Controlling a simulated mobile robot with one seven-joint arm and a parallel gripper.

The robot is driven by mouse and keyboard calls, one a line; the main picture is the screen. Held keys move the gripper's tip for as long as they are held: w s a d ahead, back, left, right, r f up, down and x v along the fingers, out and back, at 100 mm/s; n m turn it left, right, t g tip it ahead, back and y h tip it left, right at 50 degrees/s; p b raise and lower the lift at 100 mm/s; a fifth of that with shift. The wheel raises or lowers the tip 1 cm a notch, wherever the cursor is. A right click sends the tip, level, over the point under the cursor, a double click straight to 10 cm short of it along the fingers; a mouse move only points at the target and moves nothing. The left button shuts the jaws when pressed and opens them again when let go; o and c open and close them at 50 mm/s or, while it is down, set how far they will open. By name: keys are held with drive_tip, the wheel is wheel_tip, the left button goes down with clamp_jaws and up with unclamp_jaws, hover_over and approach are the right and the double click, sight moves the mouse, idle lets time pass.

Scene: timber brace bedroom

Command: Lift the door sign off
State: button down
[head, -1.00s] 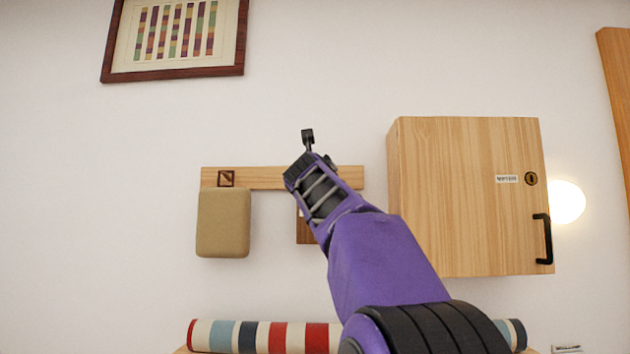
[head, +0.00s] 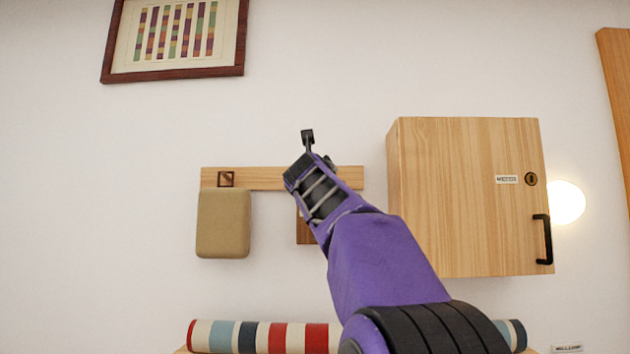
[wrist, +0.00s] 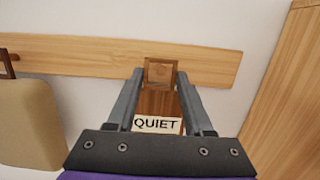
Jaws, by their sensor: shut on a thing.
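The door sign is a dark brown wooden board with a white "QUIET" label. In the wrist view the sign (wrist: 158,102) shows between the fingers of my gripper (wrist: 160,78), which is shut on it. A square brown wooden peg (wrist: 161,72) on the wall rail stands at the sign's top, between the fingertips. I cannot tell whether the sign still rests on the peg. In the head view only the sign's lower left part (head: 304,230) shows below the rail; my arm hides the rest.
The light wooden rail (head: 270,178) runs along the wall. A tan padded block (head: 223,224) hangs at its left, under another square peg (head: 226,179). A wooden cabinet (head: 465,200) stands close on the right. A striped roll (head: 265,337) lies below. A framed picture (head: 173,38) hangs above.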

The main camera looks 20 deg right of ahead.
drive_tip(key=shift+r, duration=0.15)
drive_tip(key=shift+r+p, duration=0.45)
drive_tip(key=shift+r, duration=0.05)
drive_tip(key=shift+r, duration=0.1)
drive_tip(key=shift+s, duration=0.15)
drive_tip(key=r+b+v, duration=0.1)
drive_tip(key=b+v, duration=0.1)
drive_tip(key=v, duration=0.6)
drive_tip(key=shift+s+a+r, duration=0.2)
drive_tip(key=shift+s+r, duration=0.15)
drive_tip(key=shift+r, duration=0.25)
idle(0.8)
idle(0.4)
